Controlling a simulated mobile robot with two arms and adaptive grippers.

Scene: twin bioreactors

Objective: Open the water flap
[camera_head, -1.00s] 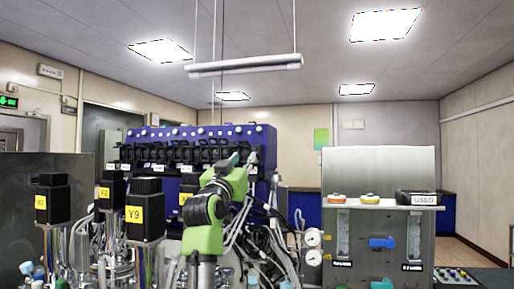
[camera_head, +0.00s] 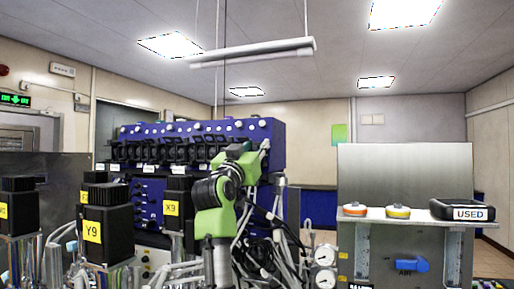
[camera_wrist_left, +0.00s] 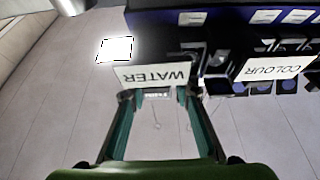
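The white WATER plate (camera_wrist_left: 152,74) shows upside down in the left wrist view, just beyond my left gripper (camera_wrist_left: 155,96). The gripper's two dark fingers are apart, one on each side below the plate. A small pale piece shows between the fingertips; I cannot tell whether it is the flap or whether the fingers touch it. In the head view my green left arm reaches to the right end of the blue cabinet (camera_head: 245,128), with the left gripper (camera_head: 264,150) small and partly hidden by the wrist. My right gripper is not in view.
A COLOUR plate (camera_wrist_left: 276,68) is beside the WATER plate. Black motor heads, one marked Y9 (camera_head: 108,228), stand at the left. Tubes and gauges (camera_head: 325,268) lie below the arm. A metal panel (camera_head: 405,180) with a USED box (camera_head: 462,210) stands at the right.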

